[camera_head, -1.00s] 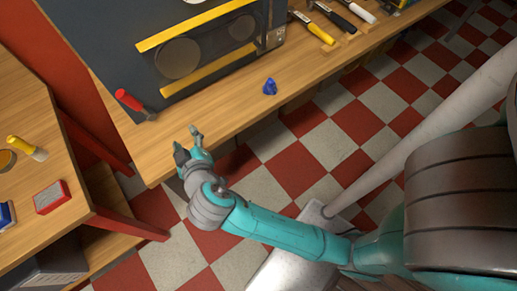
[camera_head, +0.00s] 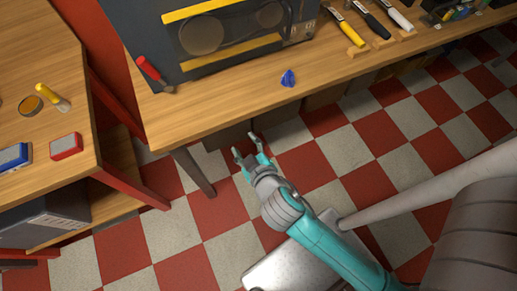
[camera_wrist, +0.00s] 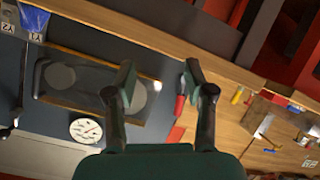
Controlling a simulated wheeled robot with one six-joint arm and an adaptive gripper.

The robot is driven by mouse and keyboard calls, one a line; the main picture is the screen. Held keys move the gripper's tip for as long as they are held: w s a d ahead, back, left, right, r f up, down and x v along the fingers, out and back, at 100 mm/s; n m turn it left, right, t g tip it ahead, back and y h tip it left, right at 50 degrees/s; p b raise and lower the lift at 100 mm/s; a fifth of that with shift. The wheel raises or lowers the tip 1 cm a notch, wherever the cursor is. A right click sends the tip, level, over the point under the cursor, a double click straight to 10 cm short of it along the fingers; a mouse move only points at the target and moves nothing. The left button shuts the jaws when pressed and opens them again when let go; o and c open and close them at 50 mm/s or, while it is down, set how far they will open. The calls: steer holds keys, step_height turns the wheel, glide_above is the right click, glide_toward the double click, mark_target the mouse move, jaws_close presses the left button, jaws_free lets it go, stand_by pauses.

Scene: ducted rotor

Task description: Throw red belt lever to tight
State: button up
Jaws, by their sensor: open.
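The red belt lever (camera_head: 149,69) sticks out at the left end of the dark machine (camera_head: 135,30), tilted, its red grip up and left of a grey base. In the wrist view the red lever (camera_wrist: 180,106) shows between my fingers in the picture, partly beside the right finger. The machine's front has a window with two round pulleys (camera_head: 201,33) between yellow strips. My gripper (camera_head: 246,148) is open and empty, beyond the bench's front edge in the head view, apart from the lever. Its two fingers (camera_wrist: 160,78) are spread in the wrist view.
The wooden bench (camera_head: 225,97) bears a small blue object (camera_head: 288,78) and several handled tools (camera_head: 377,24). A side table (camera_head: 80,85) at left holds a red box (camera_head: 66,146). A dial gauge (camera_wrist: 86,130) shows in the wrist view. Open checkered floor lies before the bench.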

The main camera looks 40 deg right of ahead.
steer(key=shift+s+d+f, duration=0.2)
steer(key=shift+s+d, duration=0.15)
steer(key=shift+s, duration=0.35)
